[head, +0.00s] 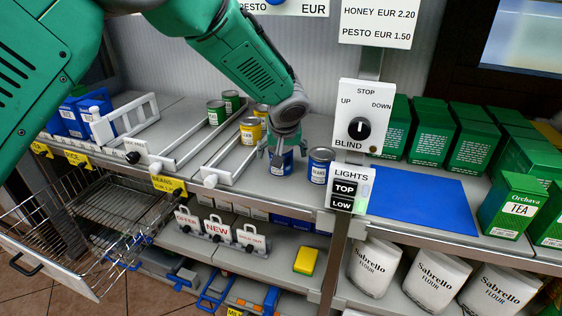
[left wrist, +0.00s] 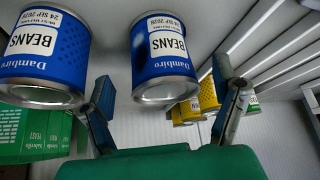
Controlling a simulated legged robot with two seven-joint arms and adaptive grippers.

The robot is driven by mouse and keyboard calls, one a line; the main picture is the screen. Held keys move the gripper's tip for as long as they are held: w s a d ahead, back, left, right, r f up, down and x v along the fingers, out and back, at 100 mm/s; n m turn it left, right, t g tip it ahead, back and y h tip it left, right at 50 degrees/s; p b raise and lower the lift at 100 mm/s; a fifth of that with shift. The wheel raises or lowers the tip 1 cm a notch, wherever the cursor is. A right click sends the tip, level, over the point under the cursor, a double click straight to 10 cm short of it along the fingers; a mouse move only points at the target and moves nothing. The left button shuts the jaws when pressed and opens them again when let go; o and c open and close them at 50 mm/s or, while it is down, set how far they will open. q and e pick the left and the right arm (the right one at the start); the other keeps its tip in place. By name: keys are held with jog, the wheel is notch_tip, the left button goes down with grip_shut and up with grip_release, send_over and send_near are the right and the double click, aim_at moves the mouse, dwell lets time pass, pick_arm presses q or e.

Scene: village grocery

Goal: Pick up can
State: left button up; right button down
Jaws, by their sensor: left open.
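Two blue cans labelled BEANS stand side by side near the front of the upper shelf. My green left arm reaches down from the top, and its left gripper (head: 282,153) is open at the left can (head: 283,167), partly covering it. The right can (head: 320,166) stands just beside it, close to the switch panel. The left wrist view is upside down. There the left can (left wrist: 158,55) is ahead of the opening of my left gripper (left wrist: 165,97), with no finger clearly touching it. The other can (left wrist: 42,55) is outside the fingers. My right gripper is not in view.
White dividers (head: 188,147) make lanes with yellow (head: 251,131) and green cans (head: 216,113) behind and left. A BLIND and LIGHTS switch panel (head: 362,120) stands right of the cans. A blue mat (head: 425,200) and green tea boxes (head: 512,207) are further right. A wire basket (head: 85,215) is lower left.

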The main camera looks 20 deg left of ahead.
pick_arm(q)
jog(key=shift+d+x, duration=0.1)
jog(key=shift+x, duration=0.5)
jog(key=shift+d+x, duration=0.15)
jog(key=shift+x, duration=0.5)
jog(key=shift+w+a+f, duration=0.1)
jog(key=shift+a+f, duration=0.05)
jog(key=shift+a, duration=0.3)
jog(key=c, duration=1.5)
jog(key=shift+o, duration=0.2)
jog(key=shift+d, duration=0.15)
